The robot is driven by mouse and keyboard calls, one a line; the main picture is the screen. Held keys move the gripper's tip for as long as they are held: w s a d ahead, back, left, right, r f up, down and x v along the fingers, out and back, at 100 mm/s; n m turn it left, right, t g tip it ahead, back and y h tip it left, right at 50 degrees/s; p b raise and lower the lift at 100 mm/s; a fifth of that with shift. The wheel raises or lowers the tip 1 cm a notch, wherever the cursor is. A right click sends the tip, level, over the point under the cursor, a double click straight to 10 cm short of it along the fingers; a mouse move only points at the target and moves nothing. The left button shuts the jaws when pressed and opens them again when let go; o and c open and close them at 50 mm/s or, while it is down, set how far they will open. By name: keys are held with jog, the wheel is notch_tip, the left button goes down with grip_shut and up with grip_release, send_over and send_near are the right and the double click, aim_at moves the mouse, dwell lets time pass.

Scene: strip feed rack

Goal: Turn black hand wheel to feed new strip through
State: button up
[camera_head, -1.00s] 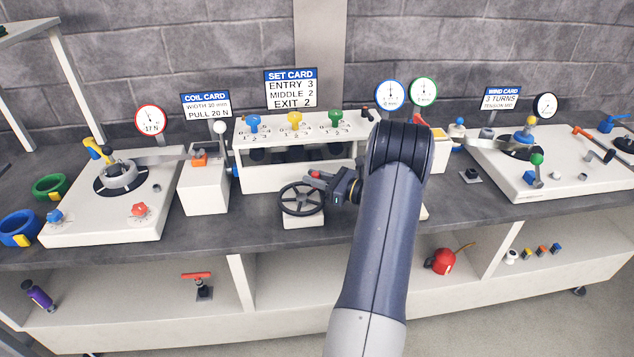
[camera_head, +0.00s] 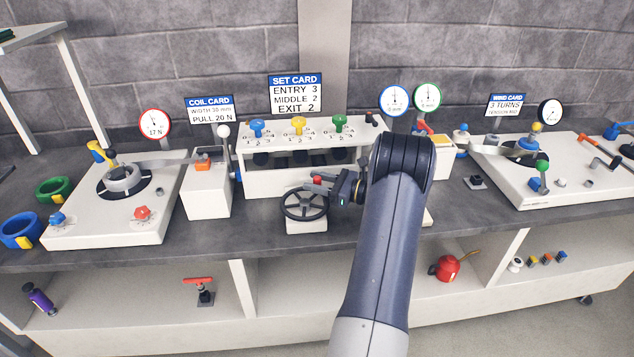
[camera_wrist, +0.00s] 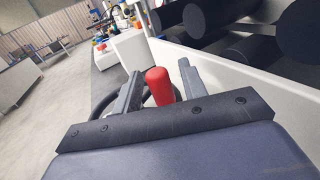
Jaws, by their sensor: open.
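The black hand wheel (camera_head: 304,216) sits on a white block in front of the white roller stand, its spokes and rim showing. Its red handle (camera_head: 317,180) stands at the far right part of the rim. My gripper (camera_head: 328,182) reaches in from the right, close to the handle. In the wrist view the red handle (camera_wrist: 160,88) is between the two fingers of my open gripper (camera_wrist: 159,72), with a gap at the left; whether the right finger touches it I cannot tell. Part of the black rim (camera_wrist: 104,106) shows behind the left finger.
The roller stand (camera_head: 262,184) with blue, yellow and green knobs is just behind the wheel. A white box (camera_head: 207,192) stands to the left, beside the coil plate (camera_head: 100,229). The winding plate (camera_head: 540,190) is at the right. Bare bench lies left of the wheel.

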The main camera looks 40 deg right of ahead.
jog(key=b+v, duration=0.1)
jog(key=v, duration=0.6)
jog(key=shift+s, duration=0.25)
jog(key=shift+d, duration=0.1)
jog(key=p+x, duration=0.1)
jog(key=x, duration=0.6)
jog(key=shift+w+r, duration=0.1)
jog(key=shift+w, duration=0.1)
jog(key=shift+m+t+h+p, duration=0.3)
jog(key=shift+h, duration=0.1)
jog(key=shift+s+m+t+h+p, duration=0.3)
jog(key=shift+m+h, duration=0.2)
jog(key=shift+h, duration=0.2)
jog(key=shift+s+m+h, duration=0.1)
jog(key=shift+m+h, duration=0.2)
jog(key=shift+h, duration=0.2)
jog(key=shift+t, duration=0.3)
